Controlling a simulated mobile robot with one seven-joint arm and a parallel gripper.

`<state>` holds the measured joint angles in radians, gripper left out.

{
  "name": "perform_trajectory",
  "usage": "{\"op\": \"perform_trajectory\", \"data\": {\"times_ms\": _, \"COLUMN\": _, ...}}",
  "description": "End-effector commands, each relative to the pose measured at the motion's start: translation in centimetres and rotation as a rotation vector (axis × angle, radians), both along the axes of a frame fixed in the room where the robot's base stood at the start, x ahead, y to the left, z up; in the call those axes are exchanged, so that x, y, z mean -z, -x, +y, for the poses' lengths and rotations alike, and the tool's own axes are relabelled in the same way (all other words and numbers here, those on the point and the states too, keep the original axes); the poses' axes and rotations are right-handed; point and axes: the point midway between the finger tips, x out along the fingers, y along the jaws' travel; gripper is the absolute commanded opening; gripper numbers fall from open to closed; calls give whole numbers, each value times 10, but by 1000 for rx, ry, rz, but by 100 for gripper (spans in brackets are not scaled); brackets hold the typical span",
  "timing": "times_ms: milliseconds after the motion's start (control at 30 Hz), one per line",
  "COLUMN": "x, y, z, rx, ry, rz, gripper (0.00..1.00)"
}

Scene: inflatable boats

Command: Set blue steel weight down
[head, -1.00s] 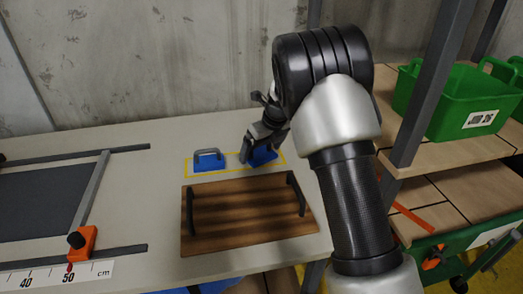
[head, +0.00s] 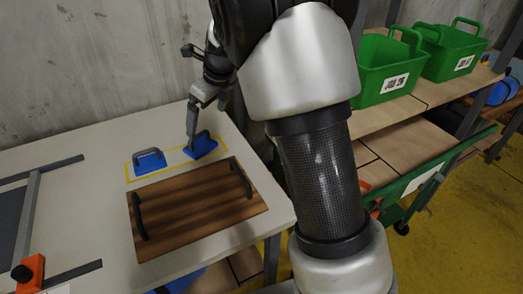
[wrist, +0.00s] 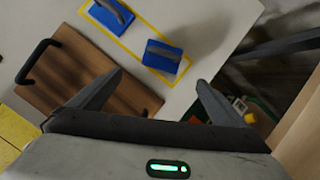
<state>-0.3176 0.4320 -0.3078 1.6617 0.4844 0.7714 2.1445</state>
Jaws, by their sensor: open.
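Two blue steel weights with grey bar handles stand on the pale table inside a yellow outline (head: 128,173). The right weight (head: 200,149) is the one near my gripper, and it also shows in the wrist view (wrist: 163,60). The left weight (head: 149,162) stands beside it, apart from it, and is partly cut off at the top of the wrist view (wrist: 108,12). My gripper (head: 207,115) is open and empty above the right weight. In the wrist view its fingertips (wrist: 160,82) are spread, clear of that weight's handle.
A brown wooden board (head: 190,212) with two dark handles lies in front of the outline. A frame with an orange clamp (head: 30,271) is at left. Green crates (head: 385,75) stand on a shelf at right. A concrete wall is close behind the table.

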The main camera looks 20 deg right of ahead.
Motion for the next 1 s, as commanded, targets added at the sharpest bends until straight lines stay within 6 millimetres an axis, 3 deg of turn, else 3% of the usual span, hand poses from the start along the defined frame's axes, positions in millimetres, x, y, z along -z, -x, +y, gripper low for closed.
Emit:
{"op": "perform_trajectory", "data": {"times_ms": 100, "x": -49, "y": 46, "z": -19, "rx": -292, "ry": 92, "rz": -100, "gripper": 97}}
{"op": "perform_trajectory", "data": {"times_ms": 300, "x": -104, "y": 157, "z": -49, "rx": -978, "ry": 387, "rz": -292, "gripper": 97}}
{"op": "perform_trajectory", "data": {"times_ms": 500, "x": -113, "y": 261, "z": -74, "rx": -1639, "ry": 759, "rz": -391, "gripper": 97}}
{"op": "perform_trajectory", "data": {"times_ms": 600, "x": -107, "y": 296, "z": -84, "rx": -1892, "ry": 909, "rz": -383, "gripper": 97}}
{"op": "perform_trajectory", "data": {"times_ms": 767, "x": -98, "y": 326, "z": -94, "rx": -2127, "ry": 1039, "rz": -347, "gripper": 97}}
{"op": "perform_trajectory", "data": {"times_ms": 1000, "x": -95, "y": 331, "z": -97, "rx": -2185, "ry": 1065, "rz": -336, "gripper": 97}}
